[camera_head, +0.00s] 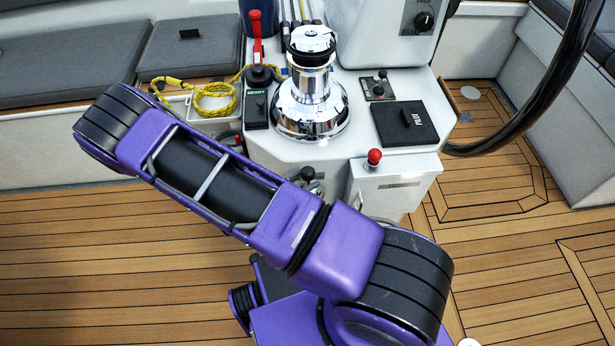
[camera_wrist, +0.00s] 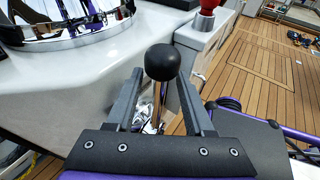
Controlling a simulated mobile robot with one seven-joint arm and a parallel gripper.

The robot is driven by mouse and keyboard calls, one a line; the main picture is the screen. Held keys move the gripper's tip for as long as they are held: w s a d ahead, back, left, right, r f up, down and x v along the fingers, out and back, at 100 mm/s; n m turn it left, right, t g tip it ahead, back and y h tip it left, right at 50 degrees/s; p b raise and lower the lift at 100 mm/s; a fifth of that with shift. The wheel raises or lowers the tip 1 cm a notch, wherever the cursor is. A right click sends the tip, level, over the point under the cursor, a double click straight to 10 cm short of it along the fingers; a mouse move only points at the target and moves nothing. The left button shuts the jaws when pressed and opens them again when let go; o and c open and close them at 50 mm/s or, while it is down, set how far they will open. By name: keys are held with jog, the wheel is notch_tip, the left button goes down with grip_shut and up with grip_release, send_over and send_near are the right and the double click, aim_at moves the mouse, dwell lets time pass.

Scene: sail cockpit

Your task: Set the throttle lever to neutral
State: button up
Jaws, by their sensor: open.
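The throttle lever (camera_wrist: 162,62) appears to be the one with a round black knob on a thin metal stem, at the console's side. In the head view the black knob (camera_head: 308,173) shows just above my purple arm, which hides its lower part. My gripper (camera_wrist: 160,84) is open in the wrist view, with one finger on each side of the stem and the knob near the fingertips. I cannot tell whether either finger touches it. The lever's base is partly hidden, so its setting cannot be read. The head view does not show my gripper clearly.
A white box with a red knob (camera_head: 374,157) stands right of the lever, close to my gripper. A chrome winch (camera_head: 310,95), a red-handled lever (camera_head: 256,35) and a black panel (camera_head: 405,123) are on the console (camera_head: 350,140). Teak floor (camera_head: 80,250) lies clear around it.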

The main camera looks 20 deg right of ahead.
jog(key=v, duration=1.6)
